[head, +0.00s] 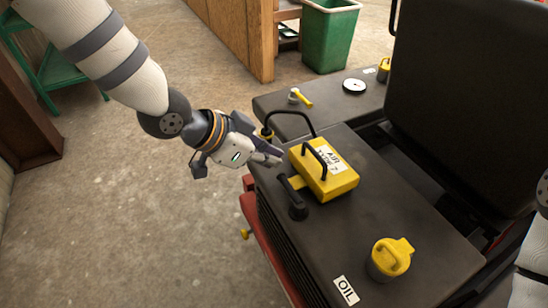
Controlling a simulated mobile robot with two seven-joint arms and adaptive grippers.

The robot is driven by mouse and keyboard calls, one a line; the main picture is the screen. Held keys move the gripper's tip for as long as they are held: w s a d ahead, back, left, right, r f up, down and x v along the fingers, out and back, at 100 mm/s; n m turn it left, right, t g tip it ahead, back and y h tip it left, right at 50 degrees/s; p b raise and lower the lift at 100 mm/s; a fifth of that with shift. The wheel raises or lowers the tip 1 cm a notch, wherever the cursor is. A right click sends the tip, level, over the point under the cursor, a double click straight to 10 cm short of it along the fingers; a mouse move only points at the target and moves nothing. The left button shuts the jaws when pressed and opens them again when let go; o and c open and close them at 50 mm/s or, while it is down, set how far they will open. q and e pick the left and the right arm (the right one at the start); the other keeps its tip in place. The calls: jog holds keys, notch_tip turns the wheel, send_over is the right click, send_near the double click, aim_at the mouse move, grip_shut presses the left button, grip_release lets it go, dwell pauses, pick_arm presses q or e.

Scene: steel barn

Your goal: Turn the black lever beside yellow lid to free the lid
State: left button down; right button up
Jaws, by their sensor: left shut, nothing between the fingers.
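The yellow lid (340,184) is a box-like cover with a black handle and a white label. It sits on the dark top of the machine (400,215). The black lever (294,203) stands beside the lid at its left, close to the machine's left edge. My left gripper (277,156) comes in from the upper left and is shut and empty. Its fingertips show just behind the lever and left of the lid; whether they touch anything is unclear. My right gripper is out of view.
A thin black bent bar (294,113) rises behind the lid. A yellow cap (390,258) stands near an OIL label (345,290). A black seat back (465,100) blocks the right. A green bin (329,35) stands behind.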

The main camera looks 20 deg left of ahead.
aim_at(301, 172)
pick_arm(q)
jog(key=b+x, duration=0.1)
jog(key=x, duration=0.5)
jog(key=shift+f, duration=0.4)
jog(key=shift+w+d+f, duration=0.2)
jog(key=shift+w+d, duration=0.1)
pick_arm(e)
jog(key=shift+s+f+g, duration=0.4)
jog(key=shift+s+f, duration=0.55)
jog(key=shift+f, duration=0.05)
pick_arm(q)
jog(key=shift+w, duration=0.15)
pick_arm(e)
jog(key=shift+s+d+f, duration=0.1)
